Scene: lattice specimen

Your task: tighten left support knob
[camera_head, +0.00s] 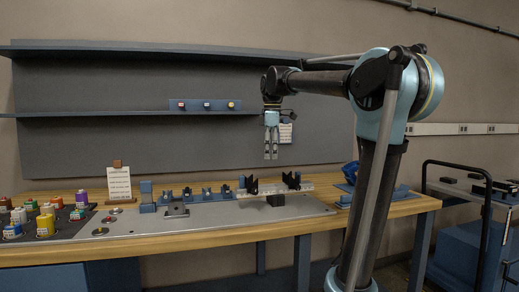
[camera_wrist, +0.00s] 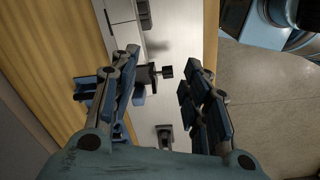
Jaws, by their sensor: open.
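The left support (camera_head: 250,187) is a black V-shaped holder on the pale rail above the bench plate. In the wrist view the same support (camera_wrist: 144,76) shows from above, with a small black knob (camera_wrist: 167,71) sticking out to its right. My gripper (camera_head: 271,156) hangs fingers down, open and empty, above the rail and slightly right of the left support. In the wrist view the knob lies between the spread fingers, below them and apart from them. The knob is too small to make out in the head view.
A second black support (camera_head: 292,181) stands farther right on the rail. Left of them are a dark block (camera_head: 177,210) and several blue holders (camera_head: 206,194). Coloured jars (camera_head: 45,225) crowd the left end. A shelf (camera_head: 130,113) runs behind. The metal plate's front (camera_head: 230,214) is clear.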

